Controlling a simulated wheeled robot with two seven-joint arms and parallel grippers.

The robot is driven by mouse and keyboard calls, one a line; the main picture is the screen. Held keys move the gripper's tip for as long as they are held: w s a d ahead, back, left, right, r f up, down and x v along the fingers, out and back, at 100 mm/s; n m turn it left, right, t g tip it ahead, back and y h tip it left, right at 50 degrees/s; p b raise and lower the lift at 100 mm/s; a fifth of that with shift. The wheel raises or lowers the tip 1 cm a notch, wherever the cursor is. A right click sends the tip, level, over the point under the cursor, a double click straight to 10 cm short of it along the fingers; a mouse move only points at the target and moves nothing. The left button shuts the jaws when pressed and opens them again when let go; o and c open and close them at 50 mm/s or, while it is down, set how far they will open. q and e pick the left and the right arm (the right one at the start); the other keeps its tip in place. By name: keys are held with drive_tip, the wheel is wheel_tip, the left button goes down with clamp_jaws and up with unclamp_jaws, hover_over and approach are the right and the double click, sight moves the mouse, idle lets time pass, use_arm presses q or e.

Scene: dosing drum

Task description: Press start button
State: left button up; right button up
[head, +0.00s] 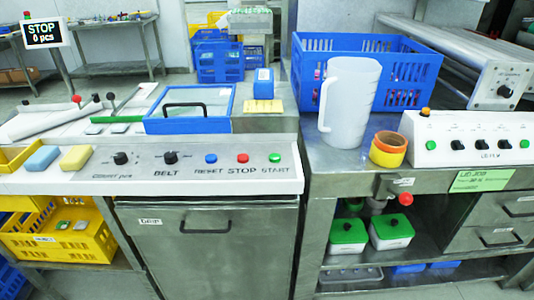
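The start button (274,157) is a small green button at the right end of the white control panel (130,183), above the label START. A red stop button (242,158) and a blue reset button (210,158) sit to its left on the same panel. A display (42,33) at the upper left reads STOP and 0 pcs. Neither of my grippers shows in the head view. Nothing covers the start button.
Two black knobs (170,157) sit left of the buttons. Yellow (76,158) and blue sponges lie at the panel's left. A white jug (348,101), tape rolls (388,149), a blue crate (418,72) and a white control box (466,152) stand on the right bench.

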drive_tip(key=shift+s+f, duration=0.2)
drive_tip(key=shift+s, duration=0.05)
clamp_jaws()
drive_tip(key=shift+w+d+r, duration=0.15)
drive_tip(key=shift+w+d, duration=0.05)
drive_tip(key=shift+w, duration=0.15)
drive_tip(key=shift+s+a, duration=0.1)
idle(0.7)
